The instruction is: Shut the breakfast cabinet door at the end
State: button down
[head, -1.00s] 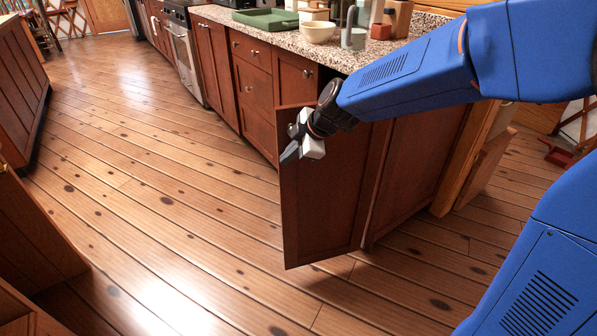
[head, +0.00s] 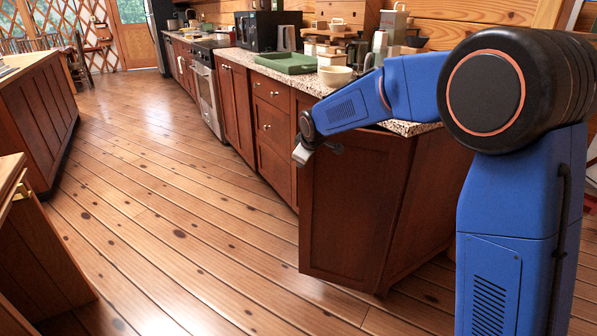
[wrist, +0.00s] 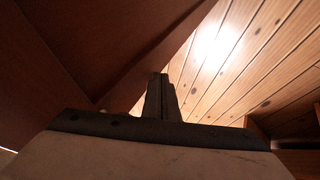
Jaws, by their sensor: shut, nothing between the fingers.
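The brown cabinet door (head: 350,215) stands open at the near end of the counter, swung out over the floor. My gripper (head: 302,154) is at the upper part of the door's free left edge, with its fingers closed and empty. In the wrist view, the closed fingers (wrist: 160,95) point up the picture, close to the edge of a dark brown panel (wrist: 110,50) that looks like the door. I cannot tell whether they touch it. The inside of the cabinet is hidden.
Wooden furniture (head: 40,255) stands at the lower left, and an island (head: 40,115) at the far left. The plank floor (head: 170,200) between is clear.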

jog(key=w+d+m+h, duration=0.2)
jog(key=w+d+m, duration=0.1)
jog(key=w, duration=0.5)
jog(key=w+d+m+h, duration=0.2)
jog(key=w+d+m, duration=0.1)
jog(key=w+d, duration=0.3)
jog(key=shift+w, duration=0.95)
